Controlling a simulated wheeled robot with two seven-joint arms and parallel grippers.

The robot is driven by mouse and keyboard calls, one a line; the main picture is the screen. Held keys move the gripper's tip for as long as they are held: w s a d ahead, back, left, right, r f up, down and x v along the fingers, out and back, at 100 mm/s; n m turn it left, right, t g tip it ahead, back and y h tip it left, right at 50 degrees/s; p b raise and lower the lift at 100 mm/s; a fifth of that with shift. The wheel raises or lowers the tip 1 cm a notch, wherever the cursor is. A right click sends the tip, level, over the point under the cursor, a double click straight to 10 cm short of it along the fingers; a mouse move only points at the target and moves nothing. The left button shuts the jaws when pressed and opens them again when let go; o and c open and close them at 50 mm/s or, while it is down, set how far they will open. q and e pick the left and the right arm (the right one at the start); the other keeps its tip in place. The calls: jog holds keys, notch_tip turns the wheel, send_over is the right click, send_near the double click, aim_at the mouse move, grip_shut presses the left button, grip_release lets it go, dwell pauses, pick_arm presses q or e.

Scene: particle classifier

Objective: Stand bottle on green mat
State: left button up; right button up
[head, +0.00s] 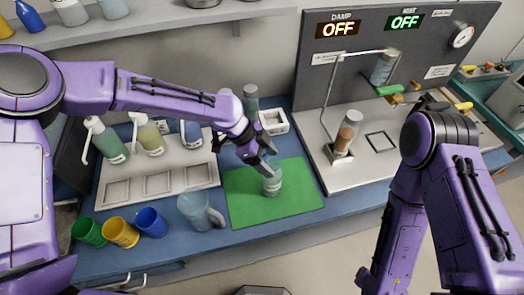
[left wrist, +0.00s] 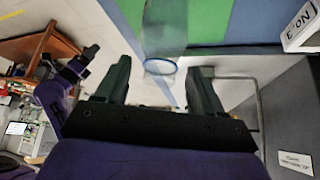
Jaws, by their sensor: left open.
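The green mat (head: 298,200) lies flat on the blue counter in the middle of the head view. A clear, pale bottle (head: 272,181) stands on the mat and looks upright. My left gripper (head: 262,160) is just above and behind the bottle in the head view, its fingers close to the bottle's top. In the left wrist view the gripper (left wrist: 158,88) has its fingers spread, with a blurred clear bottle (left wrist: 162,40) beyond the gap between them. I cannot tell whether a finger touches it.
A clear mug (head: 196,211) stands left of the mat, beside green, yellow and blue cups (head: 121,232). A white tray (head: 155,186) with pump bottles is behind them. A rig (head: 375,150) with an orange-brown bottle stands right of the mat. The mat's front is clear.

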pick_arm(q)
jog(key=b+v, duration=0.2)
jog(key=v, duration=0.9)
jog(key=shift+a+r+b, duration=0.15)
jog(key=shift+r+b, duration=0.1)
jog(key=shift+b, duration=0.1)
